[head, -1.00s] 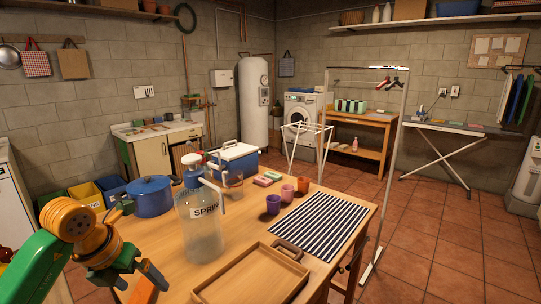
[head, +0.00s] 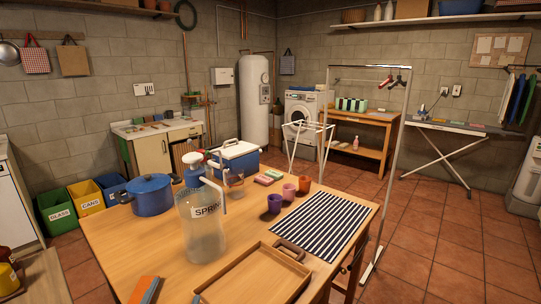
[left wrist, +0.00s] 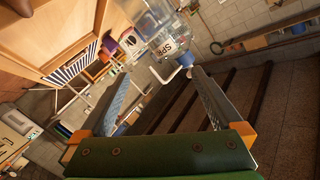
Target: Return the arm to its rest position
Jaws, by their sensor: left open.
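My left gripper (left wrist: 158,76) shows in the left wrist view with its two grey fingers spread apart and nothing between them. The green palm lies along the bottom of that view. In the head view I cannot make out the left arm or gripper clearly. My right gripper is in neither view. The clear dispenser labelled SPRING (head: 203,225) stands upright on the wooden table (head: 125,245). It also shows beyond the fingers in the left wrist view (left wrist: 168,47), apart from them.
The table holds a blue pot (head: 151,196), a blue cooler (head: 235,158), cups, a striped mat (head: 318,226) and a wooden tray (head: 255,277). An orange and grey item (head: 144,290) lies at the front edge. Labelled bins (head: 56,212) stand on the floor at left.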

